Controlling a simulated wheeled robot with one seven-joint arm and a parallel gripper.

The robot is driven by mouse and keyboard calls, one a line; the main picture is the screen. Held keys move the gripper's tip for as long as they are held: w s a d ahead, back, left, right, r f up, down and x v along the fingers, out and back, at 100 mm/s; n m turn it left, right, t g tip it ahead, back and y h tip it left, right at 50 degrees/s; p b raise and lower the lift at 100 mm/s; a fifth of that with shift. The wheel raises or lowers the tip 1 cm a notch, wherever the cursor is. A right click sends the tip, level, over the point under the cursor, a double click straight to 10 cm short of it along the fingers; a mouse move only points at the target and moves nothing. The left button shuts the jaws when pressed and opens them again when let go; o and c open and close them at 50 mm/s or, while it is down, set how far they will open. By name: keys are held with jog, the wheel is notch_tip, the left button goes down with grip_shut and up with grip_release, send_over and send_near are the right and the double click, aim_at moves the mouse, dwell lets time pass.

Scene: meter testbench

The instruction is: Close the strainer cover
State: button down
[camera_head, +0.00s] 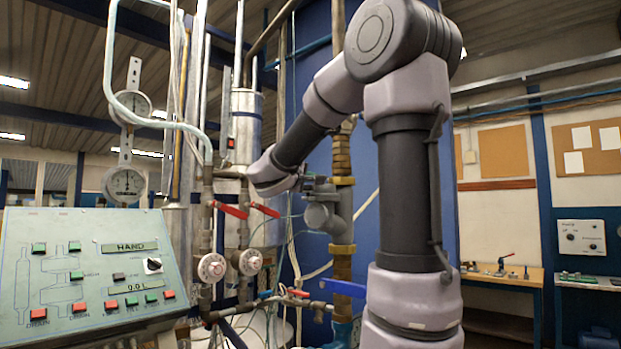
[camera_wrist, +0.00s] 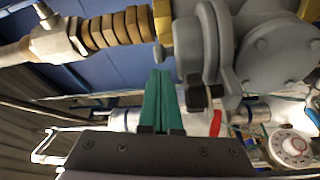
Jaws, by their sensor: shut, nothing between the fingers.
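The grey strainer (camera_head: 328,215) sits on the vertical brass-coloured pipe, left of my upright arm link in the head view. In the wrist view its grey body (camera_wrist: 203,40) fills the upper middle, with a round bolted grey part (camera_wrist: 275,48), possibly the cover, at upper right. A black knob-like piece (camera_wrist: 205,92) shows just below the body. My gripper (camera_wrist: 160,76) has green fingers pressed together, empty, left of the black piece. I cannot tell whether the fingers touch the strainer. In the head view my gripper is small and partly hidden near the strainer.
Pipes with red-handled valves (camera_head: 264,209) and white dials (camera_head: 212,267) stand left of the strainer. A blue valve handle (camera_head: 343,288) is below it. A control panel (camera_head: 85,270) is at lower left. A wooden workbench (camera_head: 500,277) stands at right.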

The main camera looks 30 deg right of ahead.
jog(key=shift+r, duration=0.15)
jog(key=shift+r, duration=0.35)
notch_tip(320, 180, up, 3)
jog(key=shift+r, duration=0.1)
jog(key=s+a+f, duration=0.3)
jog(key=a, duration=0.5)
jog(key=shift+a+f, duration=0.25)
jog(key=shift+a, duration=0.15)
jog(key=s+d+f+m+g+y, duration=0.3)
jog(key=s+f+m+g+y, duration=0.3)
jog(key=s+f, duration=0.95)
jog(key=s+a+f+m+y, duration=0.1)
jog(key=s+a+f+y, duration=0.1)
jog(key=a+y, duration=0.3)
jog(key=s+a+f+m+t+y, duration=0.1)
jog(key=s+a+f+m+y, duration=0.1)
jog(key=a, duration=0.5)
jog(key=s+f+y, duration=0.1)
jog(key=s+y, duration=0.1)
jog(key=y, duration=0.1)
jog(key=shift+a+y, duration=0.25)
jog(key=shift+y, duration=0.15)
